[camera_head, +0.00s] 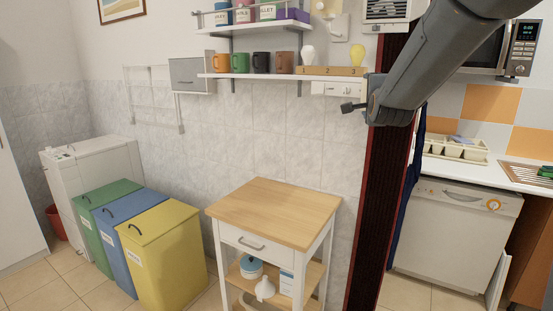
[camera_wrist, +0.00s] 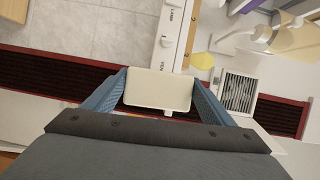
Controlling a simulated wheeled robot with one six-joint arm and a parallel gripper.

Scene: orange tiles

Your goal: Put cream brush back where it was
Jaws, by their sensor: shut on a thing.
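The cream brush (camera_wrist: 158,89) shows in the wrist view as a pale rounded block between the two blue fingers of my gripper (camera_wrist: 160,78). The fingers press on its left and right sides, and it is held in the air. Any bristles are hidden from this angle. In the head view my arm reaches in from the upper right and ends near the dark red-edged column, right of the shelf.
A wooden-topped cart (camera_head: 275,205) stands below with a bare top. Green, blue and yellow bins (camera_head: 165,250) stand left. A counter with a cutlery tray (camera_head: 455,149) lies right, beyond the column (camera_head: 378,200).

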